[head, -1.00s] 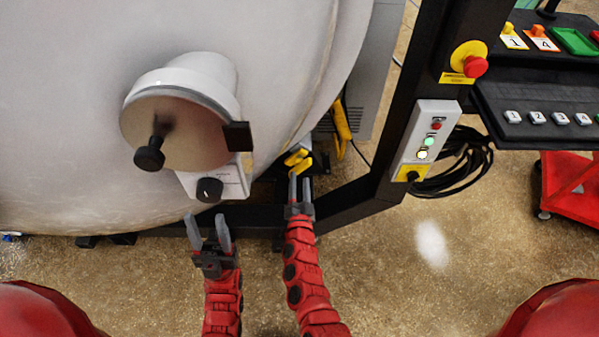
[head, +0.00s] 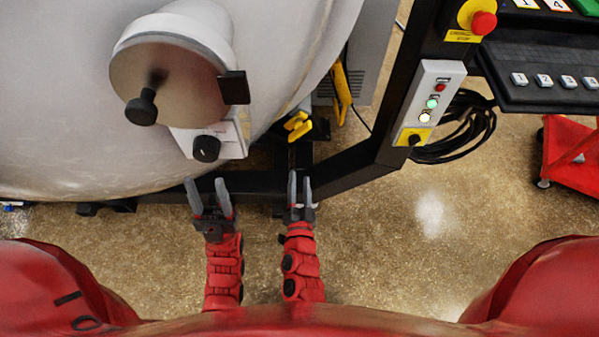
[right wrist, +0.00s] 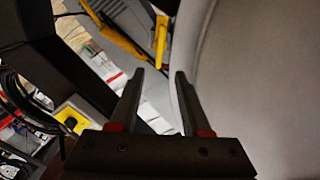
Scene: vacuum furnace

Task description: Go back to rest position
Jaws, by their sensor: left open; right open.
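My left gripper (head: 209,198) is open and empty, in front of the furnace's lower edge in the head view. My right gripper (head: 300,190) is open and empty to its right, below the yellow valve handles (head: 298,125) and apart from them. In the right wrist view the right gripper's two fingers (right wrist: 160,95) stand apart with nothing between them. The large grey vacuum furnace (head: 60,100) fills the left of the head view. It has a round port with a black knob (head: 141,108) and a small box with a black dial (head: 206,149).
A black frame post (head: 345,175) runs beside the furnace and carries a switch box (head: 431,100) and a red emergency stop (head: 483,22). Black cables (head: 470,125) hang at the right. A red cart (head: 570,160) stands far right. The floor at lower right is clear.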

